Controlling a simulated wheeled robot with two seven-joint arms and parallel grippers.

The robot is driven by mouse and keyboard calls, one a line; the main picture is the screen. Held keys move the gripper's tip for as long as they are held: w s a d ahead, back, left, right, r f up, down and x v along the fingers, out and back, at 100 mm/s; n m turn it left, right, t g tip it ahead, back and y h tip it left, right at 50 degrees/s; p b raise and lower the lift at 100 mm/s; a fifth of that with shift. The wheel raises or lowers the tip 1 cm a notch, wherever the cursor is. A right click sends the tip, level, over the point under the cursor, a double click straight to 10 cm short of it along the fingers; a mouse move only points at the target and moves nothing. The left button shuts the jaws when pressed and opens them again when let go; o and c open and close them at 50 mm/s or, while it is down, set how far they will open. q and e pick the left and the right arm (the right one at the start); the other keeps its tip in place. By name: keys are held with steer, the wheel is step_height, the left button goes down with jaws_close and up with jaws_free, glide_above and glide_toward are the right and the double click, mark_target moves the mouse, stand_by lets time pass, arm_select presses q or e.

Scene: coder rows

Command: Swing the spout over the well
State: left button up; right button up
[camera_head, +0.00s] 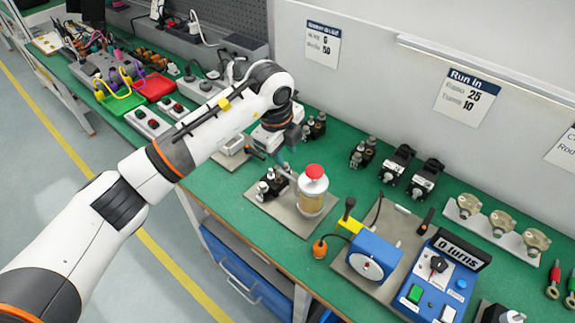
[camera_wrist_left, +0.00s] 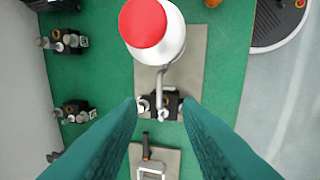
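A jar with a red cap (camera_head: 313,190) stands upright on a grey plate (camera_head: 292,218). It also shows in the left wrist view (camera_wrist_left: 160,38). A thin grey bent spout (camera_wrist_left: 164,75) runs from the jar toward a small black block with metal fittings (camera_wrist_left: 172,104). The block shows left of the jar in the head view (camera_head: 272,187). I cannot tell which part is the well, or whether the spout's end is over it. My left gripper (camera_head: 284,161), with teal fingers, is above the block; its open fingers (camera_wrist_left: 160,106) lie either side, apparently empty. My right gripper is out of view.
A blue crank unit (camera_head: 372,258) and a blue counter box (camera_head: 440,280) stand right of the jar. A second small plate with a white frame (camera_head: 235,150) lies to the left. Black fixtures (camera_head: 426,180) stand behind, near the wall. Green bench shows between them.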

arm_select(q)
steer(key=shift+s+a+r, duration=0.1)
steer(key=shift+r, duration=0.55)
steer(key=shift+s+a+r, duration=0.1)
steer(key=shift+r, duration=0.55)
steer(key=shift+d+f, duration=0.1)
